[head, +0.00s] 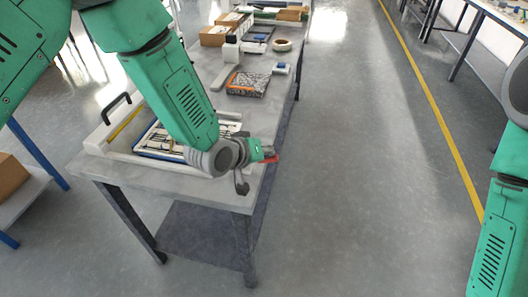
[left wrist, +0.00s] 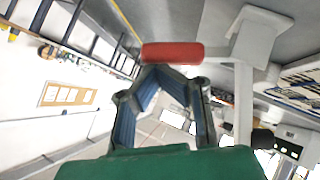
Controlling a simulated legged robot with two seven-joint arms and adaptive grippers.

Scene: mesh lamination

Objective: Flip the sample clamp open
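The clamp's red handle (left wrist: 172,52) lies as a bar across the tips of my left gripper (left wrist: 163,76) in the left wrist view. The fingers bend inward and their tips come together just below the bar. Whether they touch it I cannot tell. A white bracket (left wrist: 243,62) stands to the right of the bar.
A grey table (head: 222,190) bears a white frame with a black handle (head: 116,107) and a blue-edged tray (head: 150,152), partly hidden by my arm. A patterned box (head: 248,84), a tape roll (head: 282,45) and cardboard boxes (head: 213,36) stand farther back. The floor to the right is clear.

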